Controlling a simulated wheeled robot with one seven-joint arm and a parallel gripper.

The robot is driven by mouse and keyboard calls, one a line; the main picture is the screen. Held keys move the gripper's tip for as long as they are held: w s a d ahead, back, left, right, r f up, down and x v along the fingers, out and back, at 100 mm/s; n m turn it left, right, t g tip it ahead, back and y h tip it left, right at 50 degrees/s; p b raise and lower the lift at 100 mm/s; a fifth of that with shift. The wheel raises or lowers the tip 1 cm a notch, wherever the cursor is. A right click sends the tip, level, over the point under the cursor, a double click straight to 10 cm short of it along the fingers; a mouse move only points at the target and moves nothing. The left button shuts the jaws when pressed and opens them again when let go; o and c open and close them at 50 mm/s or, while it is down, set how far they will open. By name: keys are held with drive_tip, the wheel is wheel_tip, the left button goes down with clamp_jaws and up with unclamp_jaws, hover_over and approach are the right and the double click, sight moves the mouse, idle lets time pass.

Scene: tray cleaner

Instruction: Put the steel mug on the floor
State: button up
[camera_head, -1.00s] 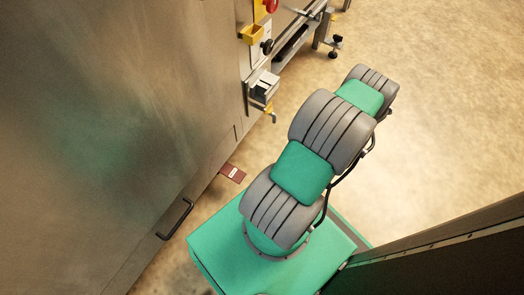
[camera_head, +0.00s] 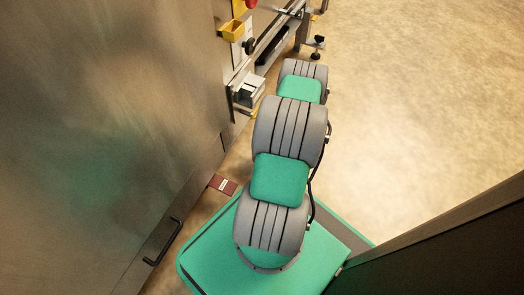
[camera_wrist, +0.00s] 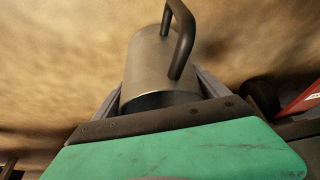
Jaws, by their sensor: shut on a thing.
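The steel mug (camera_wrist: 158,66) is in the wrist view, a grey metal cylinder with a dark handle (camera_wrist: 181,38) at its upper right. My gripper (camera_wrist: 162,88) is shut on it, with one finger on each side of its body. The tan floor (camera_wrist: 75,55) fills the background behind the mug. I cannot tell how far the mug is from it. In the head view the floor (camera_head: 420,110) is wide and bare at the right. My gripper and the mug do not show in the head view; my arm extends away from the camera and hides that area.
A large steel machine (camera_head: 90,130) with a black handle (camera_head: 163,242) stands at the left. A yellow holder (camera_head: 231,31), a small grey box (camera_head: 249,91) and a rail on legs (camera_head: 318,45) stick out along its side. A dark panel (camera_head: 450,255) edges the lower right.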

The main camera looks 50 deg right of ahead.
drive_tip(key=shift+b+x, duration=0.6)
drive_tip(key=shift+x, duration=0.35)
drive_tip(key=shift+r, duration=0.15)
drive_tip(key=o, duration=1.6)
drive_tip(key=p+v, duration=0.6)
drive_tip(key=v, duration=0.6)
drive_tip(key=shift+s, duration=0.15)
